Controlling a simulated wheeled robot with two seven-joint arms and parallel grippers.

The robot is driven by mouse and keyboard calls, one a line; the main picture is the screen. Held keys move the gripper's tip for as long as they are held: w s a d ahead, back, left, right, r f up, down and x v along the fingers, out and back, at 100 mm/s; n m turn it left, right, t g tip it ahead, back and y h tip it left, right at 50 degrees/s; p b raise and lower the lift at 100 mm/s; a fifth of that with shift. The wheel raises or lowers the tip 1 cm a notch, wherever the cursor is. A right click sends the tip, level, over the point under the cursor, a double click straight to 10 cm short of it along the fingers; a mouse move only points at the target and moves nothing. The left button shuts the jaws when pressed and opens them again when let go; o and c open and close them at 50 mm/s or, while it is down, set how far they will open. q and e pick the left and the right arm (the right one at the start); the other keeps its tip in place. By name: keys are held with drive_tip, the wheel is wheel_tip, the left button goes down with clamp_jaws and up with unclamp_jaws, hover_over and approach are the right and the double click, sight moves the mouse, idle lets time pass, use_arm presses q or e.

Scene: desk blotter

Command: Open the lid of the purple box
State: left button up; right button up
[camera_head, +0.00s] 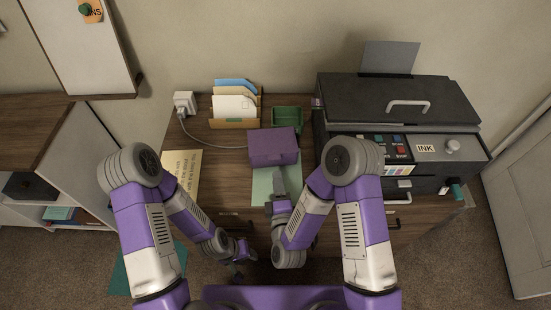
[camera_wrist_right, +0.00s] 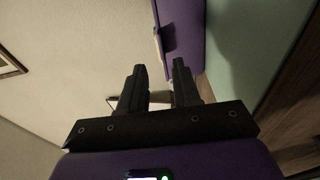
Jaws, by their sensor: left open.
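The purple box (camera_head: 275,148) sits on the desk, and its lid looks closed. In the right wrist view the box (camera_wrist_right: 184,35) stands upright in the picture beyond the fingertips, with a latch or tab on its side. My right gripper (camera_head: 278,190) is just in front of the box. Its two fingers (camera_wrist_right: 159,72) are apart with nothing between them, and I see no contact with the box. My left gripper (camera_head: 238,274) is open and low, off the desk's front edge, away from the box.
A black printer (camera_head: 395,100) stands right of the box. A green tray (camera_head: 286,114) and a letter holder (camera_head: 234,122) are behind it. A pale green sheet (camera_head: 262,188) lies under my right gripper. A charger (camera_head: 185,103) with a cord is at the back left.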

sight(273, 144)
drive_tip(key=shift+w+r+p, duration=0.15)
drive_tip(key=shift+w+p, duration=0.7)
drive_tip(key=shift+p, duration=1.15)
drive_tip(key=w, duration=0.3)
drive_tip(key=shift+w+a+f, duration=0.2)
drive_tip(key=shift+w, duration=0.15)
drive_tip(key=shift+w+a, duration=0.1)
drive_tip(key=shift+w, duration=0.65)
drive_tip(key=shift+c, duration=0.3)
clamp_jaws()
